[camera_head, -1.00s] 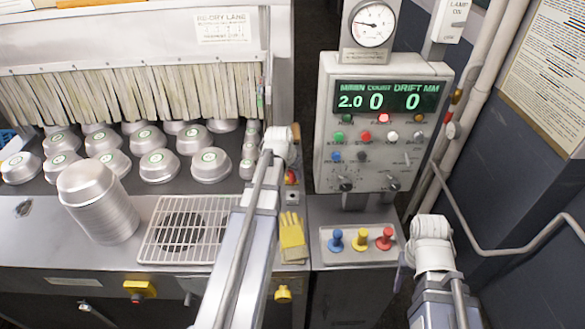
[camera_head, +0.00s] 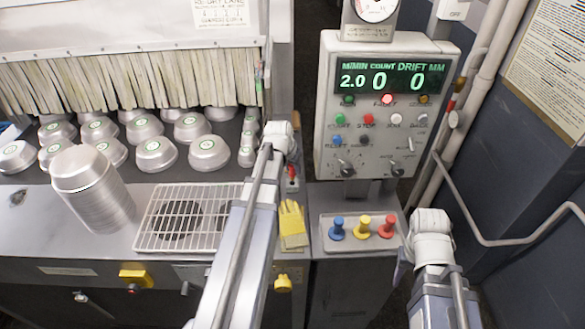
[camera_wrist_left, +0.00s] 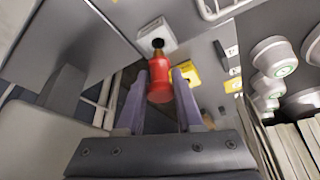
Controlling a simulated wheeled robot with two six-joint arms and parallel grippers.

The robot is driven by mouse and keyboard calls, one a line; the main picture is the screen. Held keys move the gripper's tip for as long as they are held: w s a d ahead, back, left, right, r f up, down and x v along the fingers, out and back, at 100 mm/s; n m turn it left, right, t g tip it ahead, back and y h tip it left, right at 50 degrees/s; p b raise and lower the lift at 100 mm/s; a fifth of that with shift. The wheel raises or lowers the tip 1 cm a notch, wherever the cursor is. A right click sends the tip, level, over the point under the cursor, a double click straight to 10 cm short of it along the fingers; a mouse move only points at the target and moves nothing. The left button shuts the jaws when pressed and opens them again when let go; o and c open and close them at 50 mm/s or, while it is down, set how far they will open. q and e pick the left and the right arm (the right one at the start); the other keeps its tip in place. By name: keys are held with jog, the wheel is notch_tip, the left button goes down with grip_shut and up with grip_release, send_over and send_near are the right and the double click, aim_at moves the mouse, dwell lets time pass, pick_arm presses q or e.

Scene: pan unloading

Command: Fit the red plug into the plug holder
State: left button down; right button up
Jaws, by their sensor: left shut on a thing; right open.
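My left gripper (camera_head: 284,150) is over the right end of the machine. In the left wrist view its two purple fingers (camera_wrist_left: 160,95) are shut on the red plug (camera_wrist_left: 158,88). The plug's red body also shows beside the gripper in the head view (camera_head: 292,171). A small pale box with a dark opening, seemingly the plug holder (camera_wrist_left: 156,32), lies just beyond the plug's dark tip. It shows under the plug in the head view (camera_head: 292,186). I cannot tell whether they touch. My right gripper (camera_head: 405,258) is open at the lower right, its fingertips mostly hidden.
Blue (camera_head: 337,228), yellow (camera_head: 364,226) and red (camera_head: 387,228) knobs stand on a grey tray (camera_head: 345,246). A wire rack (camera_head: 165,240) and stacked pans (camera_head: 95,195) are left. A control panel (camera_head: 330,120) rises behind.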

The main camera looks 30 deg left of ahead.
pick_arm(q)
jog(key=shift+f, duration=0.3)
jog(key=shift+f+b, duration=1.65)
jog(key=shift+b, duration=0.15)
dwell(0.9)
jog(key=shift+c, duration=2.4)
grip_release()
jog(key=p+v, duration=0.7)
jog(key=v, duration=0.1)
jog(key=shift+f, duration=0.1)
